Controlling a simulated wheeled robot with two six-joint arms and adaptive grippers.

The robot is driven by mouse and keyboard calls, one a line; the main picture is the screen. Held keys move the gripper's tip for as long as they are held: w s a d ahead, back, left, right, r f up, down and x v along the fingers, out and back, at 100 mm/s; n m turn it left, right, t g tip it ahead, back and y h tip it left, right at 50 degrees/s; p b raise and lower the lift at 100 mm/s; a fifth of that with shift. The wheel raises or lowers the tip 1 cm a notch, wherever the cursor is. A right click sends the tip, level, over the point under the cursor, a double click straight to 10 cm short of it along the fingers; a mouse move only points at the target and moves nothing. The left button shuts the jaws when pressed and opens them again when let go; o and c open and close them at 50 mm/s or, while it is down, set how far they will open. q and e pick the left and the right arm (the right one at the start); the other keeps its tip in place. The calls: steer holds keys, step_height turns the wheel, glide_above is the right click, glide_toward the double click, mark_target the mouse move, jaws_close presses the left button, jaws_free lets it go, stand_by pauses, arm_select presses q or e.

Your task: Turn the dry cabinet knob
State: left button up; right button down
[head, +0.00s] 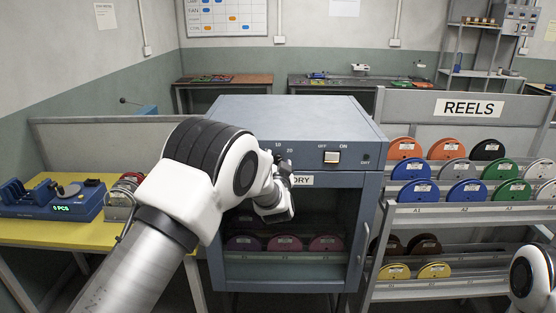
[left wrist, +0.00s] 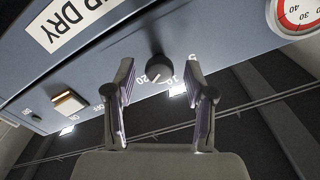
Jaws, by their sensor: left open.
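The dry cabinet (head: 350,107) is a blue-grey box with a control panel along its upper front. Its black round knob (left wrist: 158,67) shows in the left wrist view, with scale numbers around it. In the head view my left gripper and wrist cover the knob. My left gripper (head: 282,163) is at the panel. In the left wrist view its two fingers (left wrist: 159,78) stand apart, one on each side of the knob. I cannot tell whether they touch it. My right gripper is out of view.
An on/off switch (head: 332,157) sits on the panel right of the knob. A reel rack (head: 455,215) stands close on the right. A yellow table (head: 80,232) is on the left.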

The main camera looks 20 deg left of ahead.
arm_select(q)
steer(key=shift+s+d, duration=0.1)
steer(key=shift+d, duration=0.05)
jaws_close()
